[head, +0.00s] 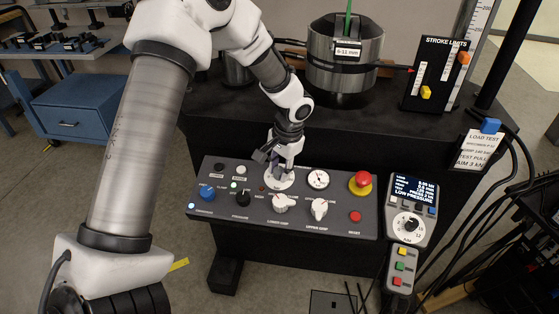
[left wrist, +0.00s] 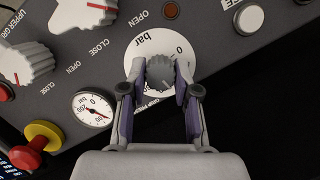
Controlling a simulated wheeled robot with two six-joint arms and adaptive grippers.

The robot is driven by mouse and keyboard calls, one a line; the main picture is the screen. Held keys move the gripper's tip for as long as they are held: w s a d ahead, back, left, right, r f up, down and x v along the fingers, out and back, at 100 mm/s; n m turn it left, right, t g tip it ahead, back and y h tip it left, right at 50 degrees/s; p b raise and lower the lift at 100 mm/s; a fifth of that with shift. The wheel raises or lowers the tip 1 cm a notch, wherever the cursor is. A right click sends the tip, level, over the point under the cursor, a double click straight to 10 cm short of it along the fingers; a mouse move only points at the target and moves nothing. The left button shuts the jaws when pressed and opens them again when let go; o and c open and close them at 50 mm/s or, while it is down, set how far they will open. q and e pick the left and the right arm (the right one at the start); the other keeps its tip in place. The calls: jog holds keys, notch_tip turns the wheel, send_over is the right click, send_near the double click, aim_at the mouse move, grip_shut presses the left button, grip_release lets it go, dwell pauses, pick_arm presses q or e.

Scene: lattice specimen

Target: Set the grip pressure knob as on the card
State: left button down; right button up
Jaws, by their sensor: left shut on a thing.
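The grip pressure knob (left wrist: 160,72) is a grey ribbed knob on a round white dial plate (left wrist: 138,50) marked "bar". My left gripper (left wrist: 158,88) is shut on this knob, one finger on each side. In the head view my left gripper (head: 279,170) comes down on the white dial (head: 283,182) and hides most of the knob. The card (head: 481,148) hangs at the right under a blue clip. It reads "LOAD TEST" and "TEST PULL", with a line ending in "3 kN"; its smaller print is unclear. My right gripper is not in view.
A pressure gauge (head: 318,179) sits right beside the dial. A red emergency button (head: 361,182) and two white grip knobs (head: 320,208) share the panel (head: 228,172). A handset (head: 411,206) at the right displays "LOW PRESSURE". A steel cylinder (head: 345,50) stands behind.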

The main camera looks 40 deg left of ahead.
pick_arm(q)
jog(key=m+p, duration=0.1)
jog(key=m, duration=0.1)
jog(key=shift+r+m+y, duration=0.15)
jog(key=shift+m+y, duration=0.15)
jog(key=shift+m, duration=0.1)
jog(key=shift+d+m+p, duration=0.1)
jog(key=shift+m+p, duration=0.2)
jog(key=shift+m, duration=0.5)
jog(key=m, duration=0.1)
jog(key=m+y, duration=0.1)
jog(key=shift+f+m+t, duration=0.2)
jog(key=shift+m+t, duration=0.1)
jog(key=shift+d+m+t+y, duration=0.1)
jog(key=shift+m+t+y, duration=0.2)
jog(key=shift+m, duration=1)
jog(key=c, duration=0.8)
grip_release()
jog(key=shift+c, duration=0.2)
jog(key=v, duration=1.2)
